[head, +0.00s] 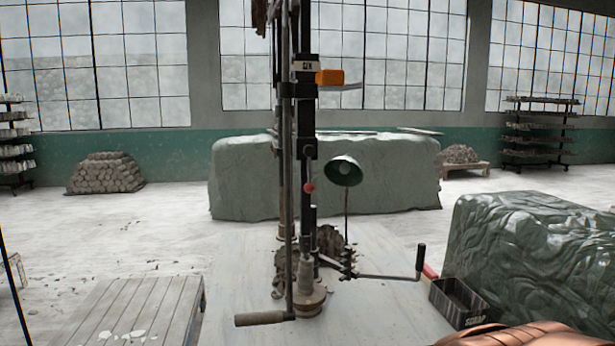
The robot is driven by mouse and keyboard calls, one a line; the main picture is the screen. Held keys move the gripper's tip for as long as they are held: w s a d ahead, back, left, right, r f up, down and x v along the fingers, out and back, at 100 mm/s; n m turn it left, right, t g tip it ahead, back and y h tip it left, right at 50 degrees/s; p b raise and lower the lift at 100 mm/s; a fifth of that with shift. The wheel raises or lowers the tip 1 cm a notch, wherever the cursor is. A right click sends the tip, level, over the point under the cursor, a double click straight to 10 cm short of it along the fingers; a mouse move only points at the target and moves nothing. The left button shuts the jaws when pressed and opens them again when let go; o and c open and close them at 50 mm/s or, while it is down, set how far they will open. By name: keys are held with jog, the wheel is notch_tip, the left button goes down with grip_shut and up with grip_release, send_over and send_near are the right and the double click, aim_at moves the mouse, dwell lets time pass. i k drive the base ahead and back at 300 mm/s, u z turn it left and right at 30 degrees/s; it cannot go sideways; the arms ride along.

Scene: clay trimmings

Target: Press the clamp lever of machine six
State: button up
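A tall dark machine (306,130) stands on a pale slab in the middle of the head view. It carries a small white label (305,66) that seems to read "SIX", though the letters are small. A red ball knob (309,188) sits on its column. A long rod runs down its left side to a wooden-looking grip (264,318) near the base. A crank with a black upright handle (420,257) reaches out to the right. I cannot tell which of these is the clamp lever. My gripper is not in view.
A green-shaded lamp (344,171) stands just right of the column. A black scrap bin (459,301) and a large dark green block (535,245) are at right. A low slatted platform (140,308) is at front left. A large covered block (385,175) stands behind; open floor lies left.

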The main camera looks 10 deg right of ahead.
aim_at(309, 151)
jog(key=z, duration=1.55)
jog(key=k, duration=1.15)
jog(key=u, duration=1.75)
jog(key=i, duration=0.5)
jog(key=z, duration=0.05)
